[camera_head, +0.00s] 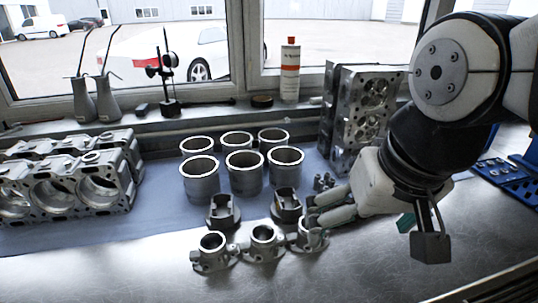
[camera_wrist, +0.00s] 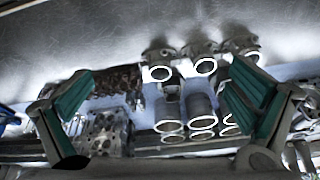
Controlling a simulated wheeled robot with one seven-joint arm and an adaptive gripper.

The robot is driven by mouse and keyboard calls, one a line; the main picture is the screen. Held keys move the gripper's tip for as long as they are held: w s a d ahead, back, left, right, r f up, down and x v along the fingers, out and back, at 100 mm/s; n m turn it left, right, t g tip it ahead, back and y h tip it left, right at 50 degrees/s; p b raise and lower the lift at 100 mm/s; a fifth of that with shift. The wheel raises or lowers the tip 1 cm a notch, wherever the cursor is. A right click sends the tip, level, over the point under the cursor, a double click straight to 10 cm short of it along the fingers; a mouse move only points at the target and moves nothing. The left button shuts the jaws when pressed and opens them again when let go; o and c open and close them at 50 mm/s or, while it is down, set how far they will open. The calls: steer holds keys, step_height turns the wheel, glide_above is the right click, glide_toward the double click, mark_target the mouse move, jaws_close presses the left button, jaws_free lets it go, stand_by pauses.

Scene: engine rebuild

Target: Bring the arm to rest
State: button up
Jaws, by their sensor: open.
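My gripper (camera_head: 322,210) reaches in from the right in the head view, just right of the front row of small castings. In the wrist view my gripper (camera_wrist: 158,105) shows its two green-padded fingers spread wide apart with nothing held between them. Three small flanged castings (camera_head: 262,243) stand in a row on the bench, and the rightmost one (camera_head: 308,236) is close to my fingertips. I cannot tell whether the fingers touch it. Two dark pistons (camera_head: 287,206) stand behind that row.
Several cylinder liners (camera_head: 243,174) stand on the blue mat (camera_head: 150,219). Engine blocks (camera_head: 70,185) are at left, an upright cylinder head (camera_head: 361,112) behind my gripper. A bottle (camera_head: 290,75) and oil cans (camera_head: 106,97) stand on the sill. The metal bench front (camera_head: 120,275) is clear.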

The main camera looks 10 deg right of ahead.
steer(key=shift+s+f+n, duration=0.3)
steer(key=shift+s+n, duration=0.2)
steer(key=shift+s, duration=0.1)
steer(key=shift+s+f+n, duration=0.25)
steer(key=shift+s+n, duration=0.25)
steer(key=shift+s, duration=0.05)
steer(key=shift+r, duration=0.15)
stand_by(0.4)
